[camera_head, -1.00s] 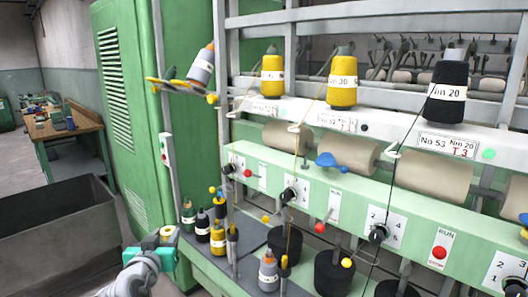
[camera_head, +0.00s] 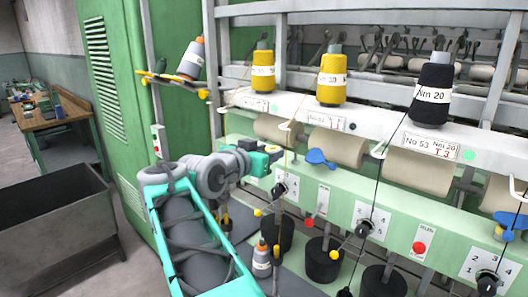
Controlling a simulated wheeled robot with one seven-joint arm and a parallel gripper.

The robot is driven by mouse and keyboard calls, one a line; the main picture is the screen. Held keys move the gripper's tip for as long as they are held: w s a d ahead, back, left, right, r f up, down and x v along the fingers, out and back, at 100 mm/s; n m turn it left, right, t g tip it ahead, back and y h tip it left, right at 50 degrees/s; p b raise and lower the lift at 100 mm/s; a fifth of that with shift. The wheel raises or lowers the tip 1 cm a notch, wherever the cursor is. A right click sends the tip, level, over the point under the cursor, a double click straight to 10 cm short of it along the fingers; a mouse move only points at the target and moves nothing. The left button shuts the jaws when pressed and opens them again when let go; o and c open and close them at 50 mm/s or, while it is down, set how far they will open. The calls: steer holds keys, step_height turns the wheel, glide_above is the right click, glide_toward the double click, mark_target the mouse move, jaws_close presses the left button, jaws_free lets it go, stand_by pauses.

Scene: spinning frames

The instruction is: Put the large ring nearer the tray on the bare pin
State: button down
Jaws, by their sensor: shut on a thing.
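My gripper (camera_head: 270,157), with teal jaws, is at the end of my extended arm, in front of the machine's green front panel. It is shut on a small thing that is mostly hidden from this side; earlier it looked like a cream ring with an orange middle. I cannot make out a second large ring or a bare pin. No tray is clear; a yellow-edged holder (camera_head: 165,82) with a tilted grey cone (camera_head: 191,58) sits at upper left. My arm hides much of the lower shelf.
Yellow cones (camera_head: 332,80) and a black cone (camera_head: 432,92) stand along the top rail. Threads hang in front of the panel. A dark selector knob (camera_head: 279,190) is just below my gripper. Black cans (camera_head: 322,262) stand below. A grey bin (camera_head: 55,225) is at left.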

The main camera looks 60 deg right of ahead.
steer(key=p, duration=0.5)
glide_above(292, 166)
steer(key=shift+s+a+f, duration=0.1)
steer(key=shift+f, duration=0.2)
step_height(292, 166, down, 2)
steer(key=shift+f+b, duration=0.15)
steer(key=shift+b, duration=0.2)
steer(key=shift+f+b, duration=0.9)
steer(key=shift+b, duration=0.25)
steer(key=c, duration=0.8)
jaws_free()
